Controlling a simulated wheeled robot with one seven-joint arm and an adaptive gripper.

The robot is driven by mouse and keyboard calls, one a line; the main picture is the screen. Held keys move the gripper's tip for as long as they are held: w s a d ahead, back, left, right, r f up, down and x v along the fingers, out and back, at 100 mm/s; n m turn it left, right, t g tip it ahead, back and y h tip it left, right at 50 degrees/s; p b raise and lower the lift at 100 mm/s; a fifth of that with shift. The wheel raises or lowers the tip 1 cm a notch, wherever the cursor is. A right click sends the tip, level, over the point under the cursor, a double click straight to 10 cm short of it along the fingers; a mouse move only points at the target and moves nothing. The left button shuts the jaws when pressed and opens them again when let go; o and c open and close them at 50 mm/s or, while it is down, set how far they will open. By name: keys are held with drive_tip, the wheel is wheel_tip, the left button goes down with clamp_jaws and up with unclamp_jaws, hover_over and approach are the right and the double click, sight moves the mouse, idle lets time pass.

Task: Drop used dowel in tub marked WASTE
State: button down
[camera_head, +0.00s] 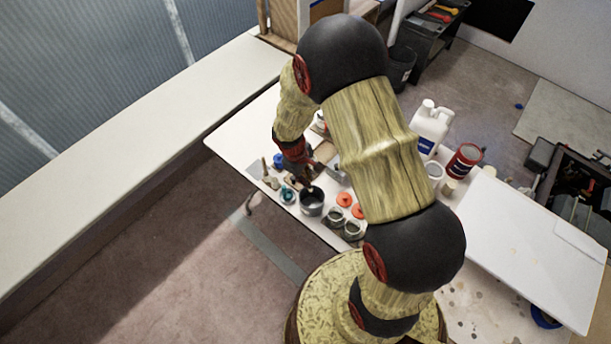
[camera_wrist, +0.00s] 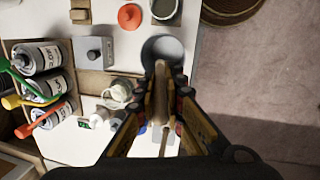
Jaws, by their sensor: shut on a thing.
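My gripper (camera_wrist: 160,104) is shut on a pale tan dowel (camera_wrist: 160,80), which points toward a round grey tub (camera_wrist: 151,49) in the wrist view. The dowel's far end overlaps the tub's opening in that view; I cannot tell whether it is inside or above the rim. In the head view my gripper (camera_head: 303,174) is just behind the dark grey tub (camera_head: 311,203) on the white table. The dowel is hard to make out there. I can read no WASTE mark on this tub or on any other container.
Orange lids (camera_head: 345,199) and open jars (camera_head: 352,229) stand right of the tub. A white jug (camera_head: 430,127) and a red can (camera_head: 462,161) stand farther right. Several cans with coloured handles (camera_wrist: 40,58) show in the wrist view. The table's front edge is near the tub.

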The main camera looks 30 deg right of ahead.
sight(310, 190)
drive_tip(key=shift+f+b, duration=1.25)
drive_tip(key=shift+f, duration=0.65)
drive_tip(key=shift+d+f+b, duration=0.25)
drive_tip(key=shift+f+b, duration=0.55)
drive_tip(key=shift+f, duration=0.2)
drive_tip(key=shift+d+f+b, duration=0.2)
drive_tip(key=shift+f+b, duration=0.55)
drive_tip(key=shift+f, duration=0.2)
drive_tip(key=c, duration=1.8)
unclamp_jaws()
drive_tip(key=shift+r, duration=0.1)
drive_tip(key=r, duration=0.4)
drive_tip(key=a+r, duration=0.1)
drive_tip(key=r, duration=0.2)
drive_tip(key=a+r, duration=0.1)
drive_tip(key=r, duration=0.3)
drive_tip(key=shift+w+a+r, duration=0.15)
drive_tip(key=shift+a+r, duration=0.05)
drive_tip(key=shift+r, duration=0.1)
